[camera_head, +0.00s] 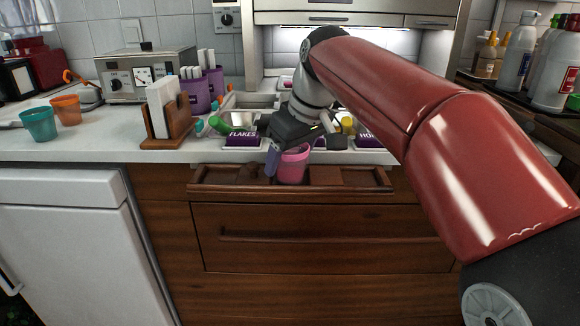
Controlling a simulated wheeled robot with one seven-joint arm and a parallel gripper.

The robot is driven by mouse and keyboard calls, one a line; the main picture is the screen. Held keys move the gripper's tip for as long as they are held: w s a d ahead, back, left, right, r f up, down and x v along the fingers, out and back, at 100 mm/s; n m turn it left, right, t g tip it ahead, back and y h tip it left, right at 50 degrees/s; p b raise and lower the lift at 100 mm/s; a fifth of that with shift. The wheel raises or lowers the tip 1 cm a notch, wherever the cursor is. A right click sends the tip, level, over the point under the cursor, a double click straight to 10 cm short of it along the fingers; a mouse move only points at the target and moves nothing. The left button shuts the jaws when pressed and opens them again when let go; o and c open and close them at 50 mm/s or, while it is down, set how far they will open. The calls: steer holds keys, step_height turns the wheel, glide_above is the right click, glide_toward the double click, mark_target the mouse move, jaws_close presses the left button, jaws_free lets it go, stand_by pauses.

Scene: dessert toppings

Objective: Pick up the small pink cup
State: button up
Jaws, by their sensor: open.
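The small pink cup (293,167) is upright at the open top of a shallow wooden drawer or tray (225,189) in front of the counter. Whether its base rests there is unclear. My gripper (288,148) is directly at the cup, pointing down from the counter side. It is open. A narrow blue-purple piece (272,160) sits against the cup's left side; I cannot tell whether it is a finger or another object. The gripper's body covers part of the area behind the cup, so contact between fingers and cup cannot be made out.
Topping containers with purple labels, one reading FLAKES (242,140), stand just behind the cup. A wooden holder with white cards (168,125) is to the left. Teal (38,124) and orange (67,110) cups stand at far left. My red arm covers much of the right side.

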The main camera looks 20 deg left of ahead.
steer(key=c, duration=0.6)
steer(key=shift+r, duration=0.15)
